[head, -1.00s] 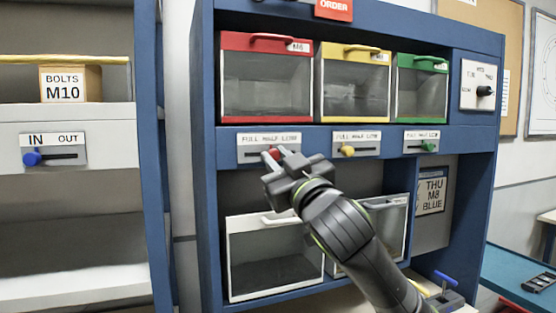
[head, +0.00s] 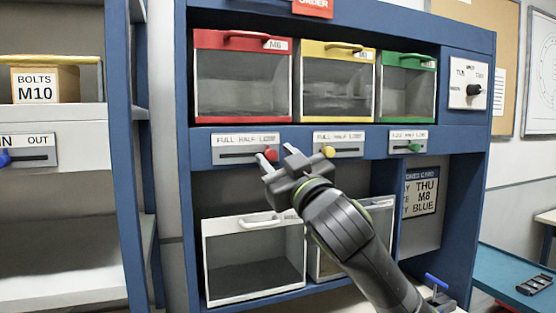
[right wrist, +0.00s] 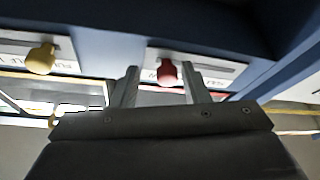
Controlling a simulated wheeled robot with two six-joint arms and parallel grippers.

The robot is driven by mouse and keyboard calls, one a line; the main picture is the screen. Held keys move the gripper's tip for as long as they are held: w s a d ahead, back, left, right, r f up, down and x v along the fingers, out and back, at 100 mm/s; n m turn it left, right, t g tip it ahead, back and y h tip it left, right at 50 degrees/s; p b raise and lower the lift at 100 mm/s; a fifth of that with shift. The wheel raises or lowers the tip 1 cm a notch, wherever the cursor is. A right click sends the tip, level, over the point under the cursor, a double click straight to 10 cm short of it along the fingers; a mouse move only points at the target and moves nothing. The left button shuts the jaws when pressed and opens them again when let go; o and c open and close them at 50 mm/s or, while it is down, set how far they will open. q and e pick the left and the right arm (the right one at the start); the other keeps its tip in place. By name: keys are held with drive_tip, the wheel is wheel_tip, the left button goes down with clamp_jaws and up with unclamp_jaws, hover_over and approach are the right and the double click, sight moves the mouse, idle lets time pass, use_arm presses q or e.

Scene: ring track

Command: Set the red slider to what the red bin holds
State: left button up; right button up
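The red bin (head: 242,82), labelled M6, sits at the top left of the blue rack. Its clear front shows a grey interior; I cannot make out the contents for certain. Below it is the red slider's plate (head: 230,147), marked FULL, HALF, LOW. The red knob (head: 270,154) stands at the right end, by LOW; the right wrist view shows it too (right wrist: 167,73). My right gripper (head: 277,154) is open just in front of the knob, its fingers (right wrist: 160,86) apart on either side of it. My left gripper is not in view.
Yellow (head: 336,86) and green (head: 406,88) bins stand beside the red one, with a yellow knob (head: 327,152) close right of my gripper and a green knob (head: 414,148) beyond. White-framed bins (head: 253,262) sit below. A rotary dial (head: 472,89) is at right.

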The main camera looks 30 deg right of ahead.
drive_tip(key=shift+a, duration=0.2)
drive_tip(key=shift+s+f, duration=0.2)
drive_tip(key=shift+s, duration=0.05)
drive_tip(key=b+v, duration=1.6)
drive_tip(key=shift+s+f, duration=0.2)
drive_tip(key=shift+s, duration=0.15)
